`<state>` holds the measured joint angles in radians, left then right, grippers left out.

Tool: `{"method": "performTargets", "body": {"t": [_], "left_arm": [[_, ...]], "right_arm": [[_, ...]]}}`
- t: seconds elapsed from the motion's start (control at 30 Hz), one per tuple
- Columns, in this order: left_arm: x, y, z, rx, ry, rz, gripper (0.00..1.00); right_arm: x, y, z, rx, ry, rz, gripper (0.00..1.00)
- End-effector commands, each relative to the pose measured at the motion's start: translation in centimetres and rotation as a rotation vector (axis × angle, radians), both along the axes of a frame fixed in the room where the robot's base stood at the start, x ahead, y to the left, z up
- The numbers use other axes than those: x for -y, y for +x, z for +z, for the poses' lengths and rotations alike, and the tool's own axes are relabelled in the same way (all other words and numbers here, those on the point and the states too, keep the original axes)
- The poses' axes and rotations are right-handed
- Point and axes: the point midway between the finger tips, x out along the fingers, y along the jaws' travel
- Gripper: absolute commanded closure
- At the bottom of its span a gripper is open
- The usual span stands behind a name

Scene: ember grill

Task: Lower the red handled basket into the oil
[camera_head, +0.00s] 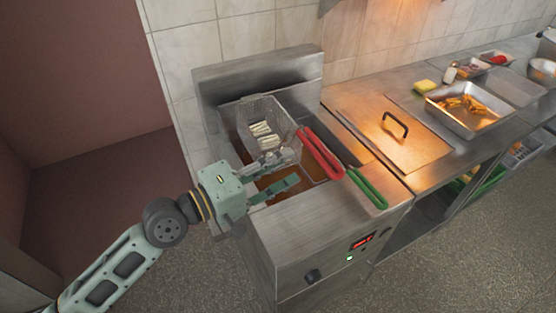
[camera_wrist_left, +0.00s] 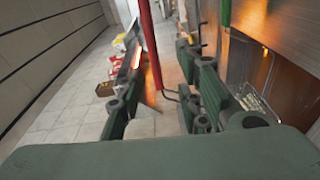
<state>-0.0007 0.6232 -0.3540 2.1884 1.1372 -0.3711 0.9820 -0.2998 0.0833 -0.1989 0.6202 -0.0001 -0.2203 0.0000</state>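The wire basket (camera_head: 268,122) with the red handle (camera_head: 320,153) holds pale sticks of food and sits raised at the back left of the fryer. Its red handle slopes toward the fryer's front right; the handle also shows in the left wrist view (camera_wrist_left: 150,45). Brown oil (camera_head: 232,140) shows in the fryer well. My left gripper (camera_head: 290,170) is open and empty, just in front of the basket and left of the handle. In the left wrist view the red handle appears beyond the spread fingers (camera_wrist_left: 160,90). My right gripper is not in view.
A green handle (camera_head: 367,188) sticks out at the fryer's right, beside the red one. A flat lid with a black handle (camera_head: 395,124) lies on the counter to the right. A metal tray (camera_head: 460,125) with fried food stands beyond it.

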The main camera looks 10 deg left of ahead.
Motion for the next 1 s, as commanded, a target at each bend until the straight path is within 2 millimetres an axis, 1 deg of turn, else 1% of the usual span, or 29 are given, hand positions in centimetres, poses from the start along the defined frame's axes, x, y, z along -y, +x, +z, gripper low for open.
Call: {"method": "performTargets", "body": {"t": [0.03,0.17,0.43,0.6,0.73,1.0], "left_arm": [[0.0,0.3,0.5,-0.007,-0.026,0.001,0.67],[0.6,1.1,1.0,-0.013,-0.049,0.003,0.67],[3.7,3.9,1.1,-0.011,-0.045,0.003,0.67],[5.0,5.2,0.9,-0.012,-0.043,0.003,0.67],[5.5,5.6,0.7,-0.013,-0.041,0.003,0.67],[5.5,5.6,0.7,-0.012,-0.040,0.003,0.68]], "right_arm": [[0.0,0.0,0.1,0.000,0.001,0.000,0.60],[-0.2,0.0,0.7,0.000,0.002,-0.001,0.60],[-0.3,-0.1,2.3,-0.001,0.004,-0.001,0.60],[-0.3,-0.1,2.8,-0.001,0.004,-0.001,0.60],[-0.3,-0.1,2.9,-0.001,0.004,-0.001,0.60],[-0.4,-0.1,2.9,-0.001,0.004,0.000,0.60]]}}
